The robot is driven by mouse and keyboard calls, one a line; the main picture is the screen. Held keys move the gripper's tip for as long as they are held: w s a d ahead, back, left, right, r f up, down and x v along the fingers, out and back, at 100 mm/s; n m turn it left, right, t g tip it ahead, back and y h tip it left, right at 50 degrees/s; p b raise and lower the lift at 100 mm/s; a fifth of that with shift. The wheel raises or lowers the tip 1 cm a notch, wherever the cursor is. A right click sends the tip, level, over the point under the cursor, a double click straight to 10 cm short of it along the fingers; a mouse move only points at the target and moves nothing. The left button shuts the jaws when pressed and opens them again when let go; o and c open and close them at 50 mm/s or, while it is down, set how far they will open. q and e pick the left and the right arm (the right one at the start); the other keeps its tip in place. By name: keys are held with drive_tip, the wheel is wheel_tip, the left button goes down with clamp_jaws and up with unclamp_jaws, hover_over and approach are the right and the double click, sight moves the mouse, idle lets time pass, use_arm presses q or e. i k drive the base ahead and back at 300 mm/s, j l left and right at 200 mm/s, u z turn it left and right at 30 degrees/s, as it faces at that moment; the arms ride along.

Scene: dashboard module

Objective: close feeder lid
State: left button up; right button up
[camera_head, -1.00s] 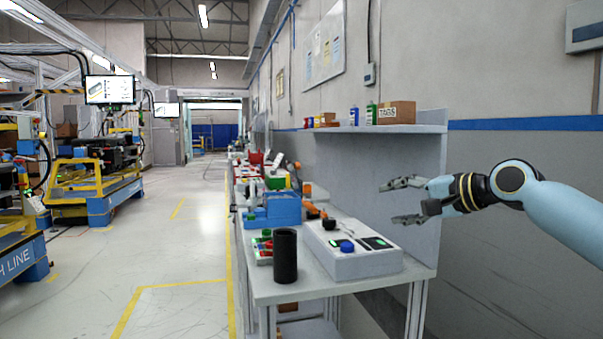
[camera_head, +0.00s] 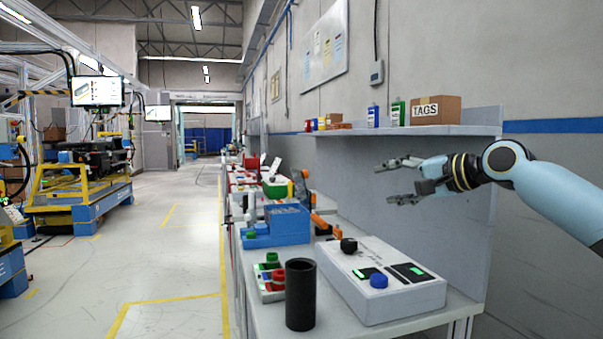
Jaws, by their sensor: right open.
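I cannot clearly make out a feeder lid in the head view. A blue box-shaped unit (camera_head: 287,222) stands on the workbench (camera_head: 345,331), and I cannot tell if it is the feeder. My right gripper (camera_head: 384,182) comes in from the right. It is open and empty, with its fingers pointing left, in the air above the bench and the white control box. My left gripper is not in view.
The white control box (camera_head: 405,297) with knobs, a black cylinder (camera_head: 300,296) and a small tray of coloured parts (camera_head: 265,292) occupy the near bench. A shelf (camera_head: 450,130) holds a TAGS carton (camera_head: 436,110) and bottles. The floor aisle (camera_head: 175,260) at left is clear.

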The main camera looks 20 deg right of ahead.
sight(299, 175)
drive_tip(key=i, duration=0.95)
